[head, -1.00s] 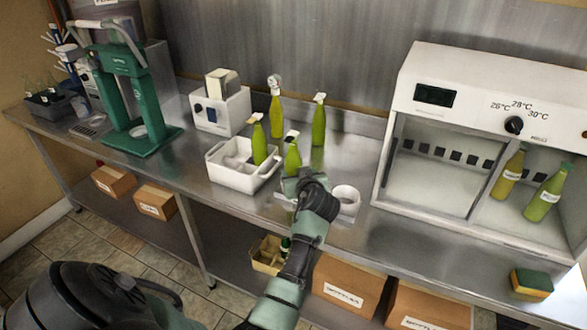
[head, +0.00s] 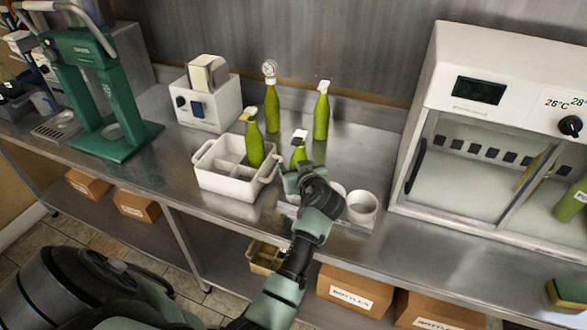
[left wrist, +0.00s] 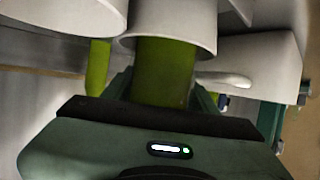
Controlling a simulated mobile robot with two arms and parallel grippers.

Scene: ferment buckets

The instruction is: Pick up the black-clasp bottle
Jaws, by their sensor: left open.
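The green bottle with a black-and-white top (head: 299,152), which looks like the black-clasp bottle, stands upright at the middle of the steel bench. My left gripper (head: 290,174) is at this bottle and hides its lower part. In the left wrist view the green bottle body (left wrist: 163,72) lies between the open fingers of my left gripper (left wrist: 160,98). Whether the fingers touch the bottle cannot be told. My right gripper is not in view.
A white divided crate (head: 232,184) holding a green bottle (head: 254,142) stands close on the left. Two green bottles, one with a gauge (head: 271,103) and one white-topped (head: 321,115), stand behind. A white cup (head: 362,207) and a white incubator (head: 470,130) are to the right.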

